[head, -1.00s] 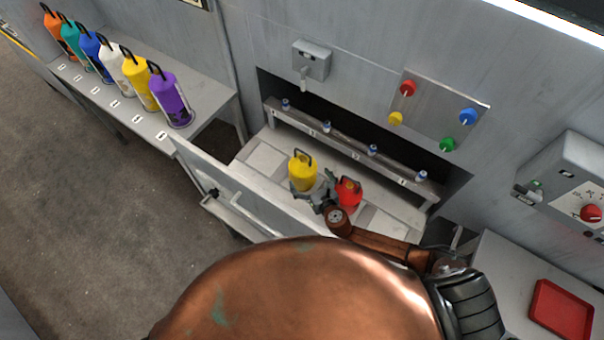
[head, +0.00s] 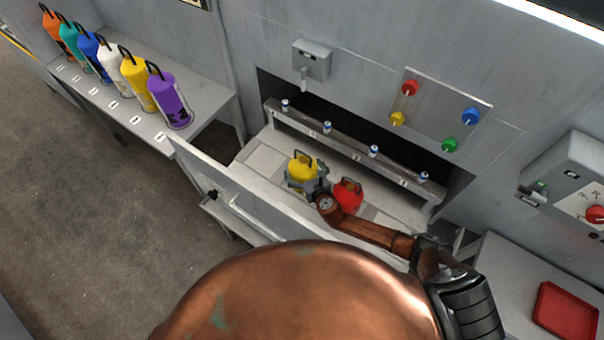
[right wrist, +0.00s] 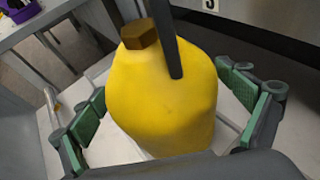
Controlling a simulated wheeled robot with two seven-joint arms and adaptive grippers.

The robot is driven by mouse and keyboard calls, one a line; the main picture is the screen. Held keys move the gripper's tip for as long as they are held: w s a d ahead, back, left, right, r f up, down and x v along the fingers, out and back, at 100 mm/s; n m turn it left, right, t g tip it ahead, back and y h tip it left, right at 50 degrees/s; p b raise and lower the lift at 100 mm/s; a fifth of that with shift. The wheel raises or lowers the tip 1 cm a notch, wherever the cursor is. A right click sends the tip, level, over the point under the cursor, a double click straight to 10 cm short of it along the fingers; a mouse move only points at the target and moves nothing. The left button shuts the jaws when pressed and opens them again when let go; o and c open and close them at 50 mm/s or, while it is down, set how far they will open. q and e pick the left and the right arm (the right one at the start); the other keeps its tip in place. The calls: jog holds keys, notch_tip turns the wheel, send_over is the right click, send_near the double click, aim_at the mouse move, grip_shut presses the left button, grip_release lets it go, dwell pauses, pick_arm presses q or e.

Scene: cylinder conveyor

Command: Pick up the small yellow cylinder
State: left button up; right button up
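The small yellow cylinder (head: 302,167) stands upright on the pale conveyor in the recess, with a dark handle on top. In the right wrist view the yellow cylinder (right wrist: 165,95) fills the middle. My right gripper (head: 305,184) is at the cylinder's near side. Its green-padded fingers (right wrist: 170,100) are spread to either side of the cylinder, with a visible gap at the right and no clear contact at the left. The cylinder's lower part is hidden by the gripper. My left gripper is not in view.
A small red cylinder (head: 348,192) stands close to the right of my gripper. A low panel (head: 240,190) borders the conveyor at the near side. A rail (head: 345,150) runs behind. Several larger cylinders, including a purple one (head: 172,98), stand on the left table. A red tray (head: 567,311) lies at right.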

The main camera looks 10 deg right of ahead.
jog(key=c, duration=1.7)
jog(key=shift+w+r, duration=0.1)
jog(key=shift+r, duration=0.1)
jog(key=shift+c, duration=0.2)
